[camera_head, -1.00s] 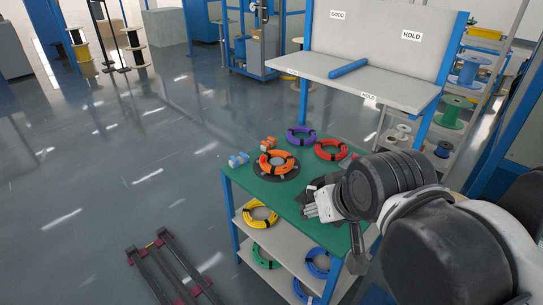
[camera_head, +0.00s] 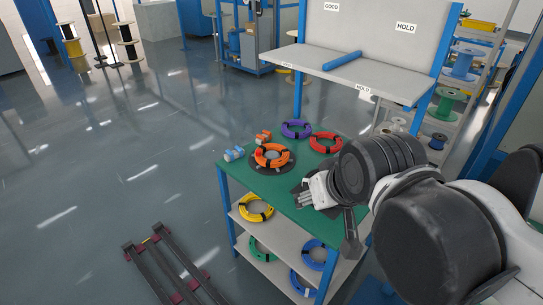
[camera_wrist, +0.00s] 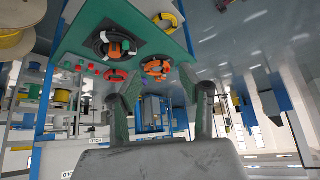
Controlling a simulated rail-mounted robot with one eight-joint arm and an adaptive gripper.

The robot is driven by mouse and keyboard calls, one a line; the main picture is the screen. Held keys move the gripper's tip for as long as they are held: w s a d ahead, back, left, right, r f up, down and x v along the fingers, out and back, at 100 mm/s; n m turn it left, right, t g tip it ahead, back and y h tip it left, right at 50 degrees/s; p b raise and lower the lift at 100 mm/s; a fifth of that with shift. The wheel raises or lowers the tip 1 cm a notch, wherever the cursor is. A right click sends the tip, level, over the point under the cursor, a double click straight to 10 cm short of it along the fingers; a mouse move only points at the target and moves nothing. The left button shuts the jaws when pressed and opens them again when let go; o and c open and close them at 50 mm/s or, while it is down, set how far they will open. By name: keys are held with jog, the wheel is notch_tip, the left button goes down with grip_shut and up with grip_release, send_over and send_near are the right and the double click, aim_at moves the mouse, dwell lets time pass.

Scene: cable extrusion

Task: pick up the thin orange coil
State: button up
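An orange coil (camera_head: 272,148) with dark bands lies on a round dark disc (camera_head: 287,167) on the green table top. In the wrist view, an orange coil (camera_wrist: 155,66) shows ahead of the fingers. A second orange item (camera_wrist: 116,44) there sits inside a black ring on a dark square mat. My gripper (camera_head: 305,200) is low over the right part of the table, to the right of and nearer than the orange coil, and apart from it. In the wrist view my gripper (camera_wrist: 160,105) has its two fingers spread with nothing between them. The arm hides part of the table's right side.
A purple coil (camera_head: 296,130) and a red coil (camera_head: 326,142) lie behind. Small orange (camera_head: 263,137) and blue (camera_head: 234,154) items lie at left. Yellow (camera_head: 256,209), green and blue coils lie on lower shelves. A raised bench (camera_head: 340,75) stands behind.

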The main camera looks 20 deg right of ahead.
jog(key=w+r+g+b, duration=0.1)
jog(key=w+r, duration=0.2)
jog(key=w, duration=0.4)
jog(key=w+r+g, duration=0.1)
jog(key=w+r, duration=0.3)
jog(key=w, duration=0.3)
jog(key=m+g+b, duration=0.3)
jog(key=g+b, duration=0.1)
jog(key=g, duration=0.1)
send_over(258, 151)
notch_tip(258, 151, down, 20)
notch_tip(258, 151, down, 9)
jog(key=shift+r, duration=0.1)
jog(key=shift+w+d+f+b, duration=0.15)
jog(key=shift+f+b, duration=0.25)
jog(key=shift+f, duration=2.2)
jog(key=shift+c, duration=0.5)
grip_shut()
